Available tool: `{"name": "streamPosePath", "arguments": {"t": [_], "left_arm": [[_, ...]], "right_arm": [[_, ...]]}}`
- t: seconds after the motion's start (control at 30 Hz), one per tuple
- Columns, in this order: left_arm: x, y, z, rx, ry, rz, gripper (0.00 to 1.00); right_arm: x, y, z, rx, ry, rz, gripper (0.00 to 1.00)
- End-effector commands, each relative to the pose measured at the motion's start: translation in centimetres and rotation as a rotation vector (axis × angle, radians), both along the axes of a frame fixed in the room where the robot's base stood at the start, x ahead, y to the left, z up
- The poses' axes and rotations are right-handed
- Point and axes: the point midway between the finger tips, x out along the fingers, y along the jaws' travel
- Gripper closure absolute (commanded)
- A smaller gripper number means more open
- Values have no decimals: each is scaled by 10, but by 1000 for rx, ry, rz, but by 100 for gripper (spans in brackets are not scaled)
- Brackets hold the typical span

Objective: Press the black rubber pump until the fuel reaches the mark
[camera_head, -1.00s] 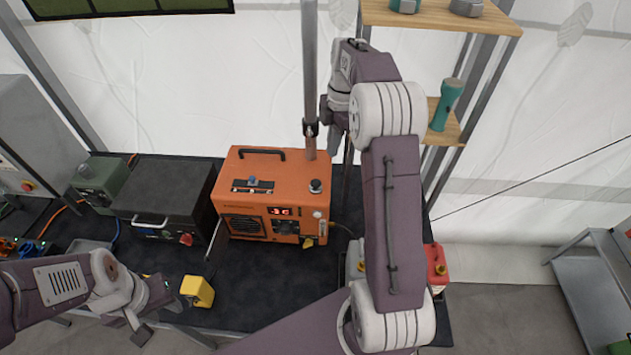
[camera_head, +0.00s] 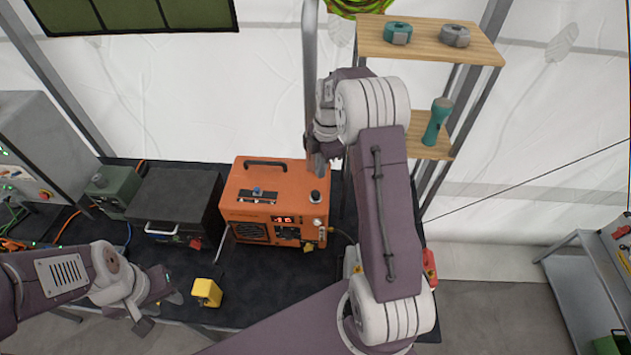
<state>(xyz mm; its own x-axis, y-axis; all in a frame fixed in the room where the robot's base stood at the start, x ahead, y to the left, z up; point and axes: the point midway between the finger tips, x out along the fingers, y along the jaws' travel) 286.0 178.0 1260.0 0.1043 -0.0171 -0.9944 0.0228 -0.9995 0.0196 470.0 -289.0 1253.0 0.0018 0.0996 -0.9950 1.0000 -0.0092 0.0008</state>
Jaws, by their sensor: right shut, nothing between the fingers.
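The orange heater unit (camera_head: 250,216) stands on the dark table, with a display on its front. The black rubber pump (camera_head: 315,197) is a small round black button on the right side of its top. My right gripper (camera_head: 316,166) is shut and empty, pointing down above the pump, with a visible gap between them in the picture. My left gripper (camera_head: 160,308) has its fingers apart, low over the table's front edge and away from the heater. A panel with a blue part (camera_head: 257,191) lies on the heater's top; the fuel level and mark are too small to read.
A black case (camera_head: 178,200) and a green box (camera_head: 114,187) stand left of the heater. A yellow block (camera_head: 206,293) sits at the table's front. A grey pole (camera_head: 310,80) rises behind the heater. A wooden shelf (camera_head: 430,42) stands at the back right.

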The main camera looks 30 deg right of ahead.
Motion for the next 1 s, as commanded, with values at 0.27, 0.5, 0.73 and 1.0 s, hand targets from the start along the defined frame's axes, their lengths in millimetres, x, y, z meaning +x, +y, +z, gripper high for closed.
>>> {"name": "streamPosePath", "arguments": {"t": [0.27,0.5,0.73,1.0], "left_arm": [[0,0,0,0,1,0,64],[0,0,-8,0,1,0,64],[0,0,-32,0,1,0,64],[0,0,-58,0,1,0,64]], "right_arm": [[0,1,0,0,1,3,100],[0,1,-8,0,2,2,100],[0,4,-37,0,2,2,100],[0,7,-69,0,2,2,100]]}}
